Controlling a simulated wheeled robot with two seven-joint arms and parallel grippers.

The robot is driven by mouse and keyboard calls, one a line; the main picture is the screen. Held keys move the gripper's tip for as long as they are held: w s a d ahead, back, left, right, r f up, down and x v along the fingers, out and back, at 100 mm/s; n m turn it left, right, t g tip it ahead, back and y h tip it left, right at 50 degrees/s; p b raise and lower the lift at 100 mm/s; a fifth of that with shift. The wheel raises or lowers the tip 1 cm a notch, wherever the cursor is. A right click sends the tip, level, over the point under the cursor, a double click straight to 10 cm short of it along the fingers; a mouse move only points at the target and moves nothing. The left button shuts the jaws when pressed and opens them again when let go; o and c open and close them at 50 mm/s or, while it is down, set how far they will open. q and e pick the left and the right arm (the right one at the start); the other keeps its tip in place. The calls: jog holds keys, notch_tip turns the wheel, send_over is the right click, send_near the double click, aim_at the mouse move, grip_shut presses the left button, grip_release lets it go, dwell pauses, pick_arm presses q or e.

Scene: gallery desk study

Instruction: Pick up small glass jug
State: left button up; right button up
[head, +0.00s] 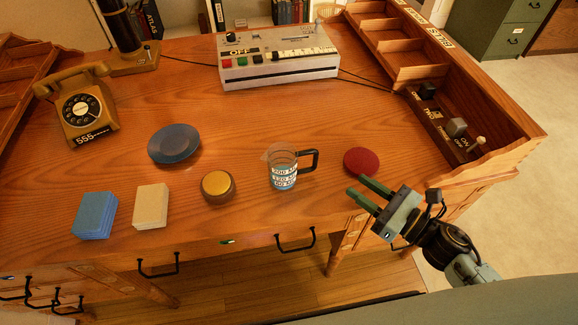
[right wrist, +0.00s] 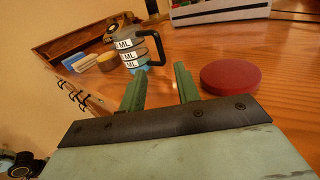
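The small glass jug (head: 283,168) stands upright on the wooden desk near its front edge. It is clear, with white volume labels, blue at the bottom, and a black handle on its right side. The jug also shows in the right wrist view (right wrist: 130,52), beyond the fingers. My right gripper (head: 354,189) is open and empty, to the right of the jug and apart from it, near the desk's front edge. In the right wrist view its two green fingers (right wrist: 159,88) are spread with nothing between them.
A dark red disc (head: 361,162) lies right of the jug, close to my right gripper. A yellow-topped round block (head: 218,187), cream block (head: 151,206), blue block (head: 95,215) and blue plate (head: 174,144) lie left. A recorder-like device (head: 280,68) stands behind.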

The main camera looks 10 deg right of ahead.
aim_at(315, 166)
jog(key=shift+w+a+n+y, duration=0.3)
jog(key=shift+a, duration=0.05)
jog(key=x, duration=1.2)
jog(key=shift+w+a+f+p, duration=0.1)
jog(key=shift+w+f+p, duration=0.1)
jog(key=shift+f+p, duration=0.15)
grip_shut()
jog(key=shift+r, duration=0.1)
